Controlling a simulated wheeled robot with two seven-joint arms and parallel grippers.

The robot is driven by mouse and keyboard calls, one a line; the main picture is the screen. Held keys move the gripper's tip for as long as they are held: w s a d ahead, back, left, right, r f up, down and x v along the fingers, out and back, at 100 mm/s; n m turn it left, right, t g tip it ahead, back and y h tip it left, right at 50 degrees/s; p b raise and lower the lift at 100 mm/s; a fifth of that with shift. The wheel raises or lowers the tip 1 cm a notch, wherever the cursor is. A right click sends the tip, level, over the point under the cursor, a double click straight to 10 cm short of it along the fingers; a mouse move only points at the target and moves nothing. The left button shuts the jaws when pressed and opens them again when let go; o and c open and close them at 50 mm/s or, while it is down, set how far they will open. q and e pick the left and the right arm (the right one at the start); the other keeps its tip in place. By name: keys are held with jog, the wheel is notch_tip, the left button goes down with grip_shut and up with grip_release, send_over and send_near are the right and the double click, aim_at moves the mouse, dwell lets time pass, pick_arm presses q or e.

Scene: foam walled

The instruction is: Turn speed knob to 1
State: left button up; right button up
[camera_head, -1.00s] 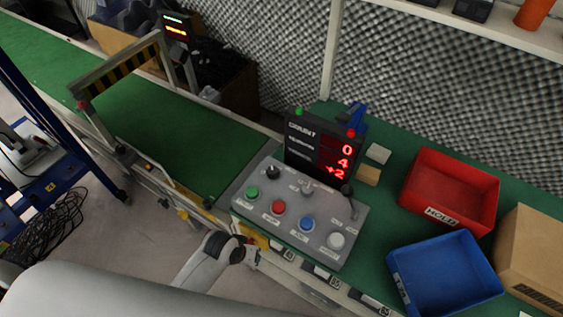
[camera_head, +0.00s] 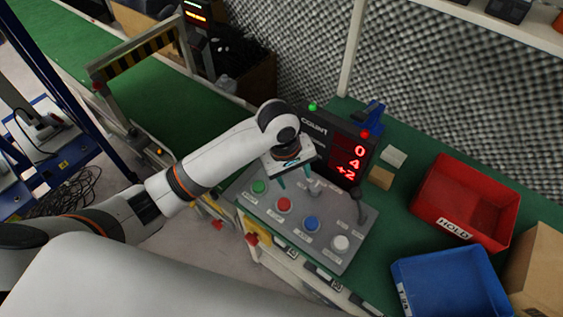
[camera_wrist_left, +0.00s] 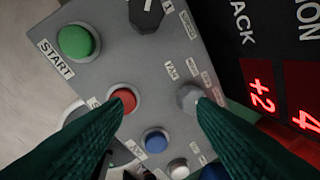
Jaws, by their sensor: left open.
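The grey control panel (camera_head: 265,207) stands on the green bench. In the left wrist view a black knob (camera_wrist_left: 146,14) with a white pointer line is at the top edge, partly cut off; a small label beside it reads 1. In the head view this knob is hidden behind my left gripper (camera_head: 298,180). That gripper hangs over the back left of the panel, open and empty. Its teal fingers also show in the left wrist view (camera_wrist_left: 158,112), spread apart over the panel, with a grey round knob (camera_wrist_left: 188,98) near the right fingertip. My right gripper is out of view.
Green (camera_head: 259,187), red (camera_head: 283,205), blue (camera_head: 311,223) and white (camera_head: 341,243) buttons line the panel front. A display (camera_head: 350,152) stands behind, a lever (camera_head: 359,201) at right. Red (camera_head: 420,212) and blue (camera_head: 400,270) bins lie further right.

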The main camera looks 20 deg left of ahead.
pick_arm(q)
jog(key=w+a+r+n+y, duration=0.2)
jog(key=w+a+r+n, duration=0.3)
jog(key=w+r+n, duration=0.1)
jog(key=shift+g, duration=0.4)
notch_tip(320, 180, down, 10)
jog(key=shift+f+b, duration=0.15)
jog(key=shift+b, duration=0.45)
jog(key=shift+f, duration=0.7)
jog(key=shift+c, duration=0.3)
